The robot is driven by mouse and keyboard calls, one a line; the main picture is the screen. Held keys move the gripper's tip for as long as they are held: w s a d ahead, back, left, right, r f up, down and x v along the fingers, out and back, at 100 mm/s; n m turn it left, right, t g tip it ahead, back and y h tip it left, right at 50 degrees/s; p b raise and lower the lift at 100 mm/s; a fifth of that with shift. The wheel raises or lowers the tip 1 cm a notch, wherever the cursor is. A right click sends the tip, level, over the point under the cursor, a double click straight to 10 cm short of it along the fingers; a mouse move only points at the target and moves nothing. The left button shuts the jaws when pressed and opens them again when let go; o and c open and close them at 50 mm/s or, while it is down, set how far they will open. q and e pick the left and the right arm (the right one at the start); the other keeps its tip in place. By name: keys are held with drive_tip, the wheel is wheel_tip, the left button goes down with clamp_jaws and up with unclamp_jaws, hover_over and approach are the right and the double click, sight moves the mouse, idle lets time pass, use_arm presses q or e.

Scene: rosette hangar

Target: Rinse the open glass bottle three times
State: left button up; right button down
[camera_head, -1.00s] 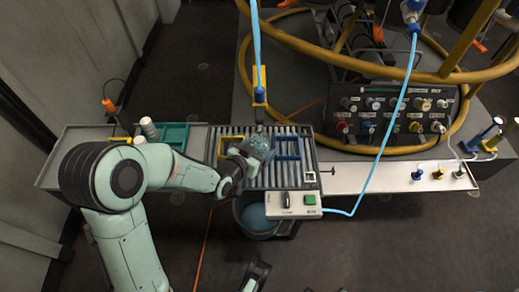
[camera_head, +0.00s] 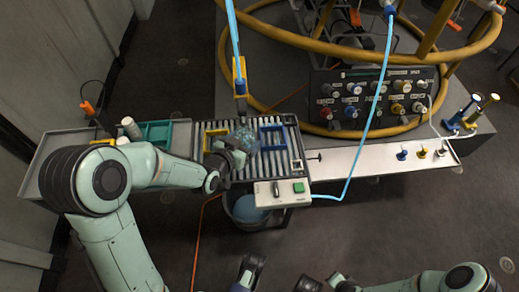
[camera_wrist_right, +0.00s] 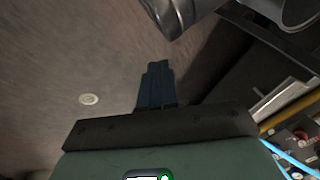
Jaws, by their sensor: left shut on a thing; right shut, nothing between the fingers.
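A clear glass bottle (camera_head: 243,139) is over the slatted rack (camera_head: 265,171) in the head view. My left gripper (camera_head: 226,158) is shut on it from the left and partly covers it. The bottle's mouth and exact tilt are too small to tell. A dark nozzle (camera_head: 241,104) on a blue hose hangs just behind and above the bottle. I cannot make out water flowing. My right gripper shows in the right wrist view (camera_wrist_right: 157,70), its dark blue fingers together and empty, over the floor.
A control box (camera_head: 283,192) with a green button sits at the rack's front edge. A bucket (camera_head: 248,208) with blue inside stands below. Blue and yellow frames lie on the rack. A teal tray (camera_head: 157,132) is left, a valve panel (camera_head: 372,98) behind right.

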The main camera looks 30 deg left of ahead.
wheel_tip(320, 180, up, 39)
drive_tip(key=n+t+h, duration=0.5)
drive_tip(key=n+h, duration=0.1)
drive_tip(key=n, duration=2.1)
hover_over(298, 189)
drive_tip(key=shift+a+f, duration=0.1)
drive_tip(key=shift+f, duration=0.1)
drive_tip(key=shift+f, duration=0.1)
drive_tip(key=shift+f, duration=4.4)
